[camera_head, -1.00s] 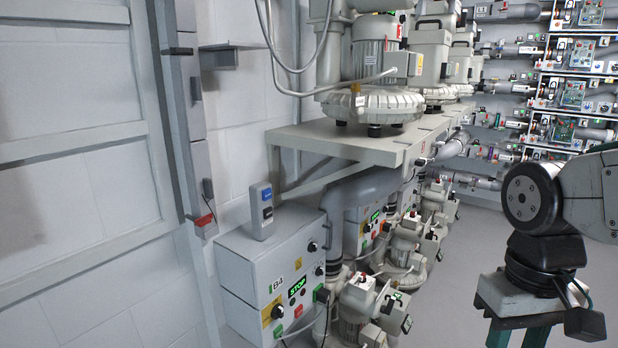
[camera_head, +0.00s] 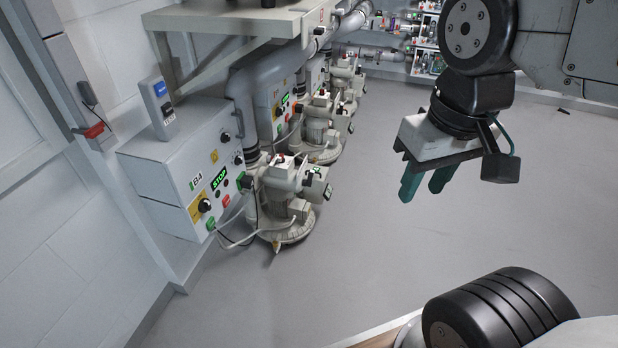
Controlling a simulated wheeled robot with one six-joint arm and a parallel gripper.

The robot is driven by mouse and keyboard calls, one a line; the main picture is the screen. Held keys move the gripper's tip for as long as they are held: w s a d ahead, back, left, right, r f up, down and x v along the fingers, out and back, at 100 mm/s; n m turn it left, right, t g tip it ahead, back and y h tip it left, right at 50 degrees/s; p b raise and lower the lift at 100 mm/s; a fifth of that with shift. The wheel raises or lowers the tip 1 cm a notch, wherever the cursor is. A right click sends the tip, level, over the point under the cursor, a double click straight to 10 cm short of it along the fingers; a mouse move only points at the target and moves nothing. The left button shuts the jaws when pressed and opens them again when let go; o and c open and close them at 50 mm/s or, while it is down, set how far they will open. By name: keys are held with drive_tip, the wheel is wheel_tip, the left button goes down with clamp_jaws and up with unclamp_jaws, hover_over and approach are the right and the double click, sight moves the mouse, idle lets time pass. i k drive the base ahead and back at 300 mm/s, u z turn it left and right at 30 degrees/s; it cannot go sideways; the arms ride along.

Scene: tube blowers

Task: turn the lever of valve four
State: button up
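No lever marked as valve four can be made out. A grey control box (camera_head: 178,168) labelled B4 hangs on the left wall, with a green STOP display (camera_head: 219,178) and a black knob on a yellow plate (camera_head: 204,206). A beige blower (camera_head: 285,205) stands on the floor just right of it, with small red and dark parts on top that are too small to tell. My gripper (camera_head: 421,192) has two green fingers pointing down with a gap between them. It is open, empty and well right of the blower, over the floor.
More blowers and boxes (camera_head: 325,125) stand in a row behind. A grey shelf (camera_head: 230,22) juts out above the B4 box. A grey switch unit (camera_head: 158,108) sits on the box's top. The grey floor (camera_head: 350,240) in the middle is clear.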

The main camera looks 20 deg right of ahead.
sight(308, 183)
drive_tip(key=z, duration=0.65)
drive_tip(key=i, duration=1.15)
drive_tip(key=u, duration=0.65)
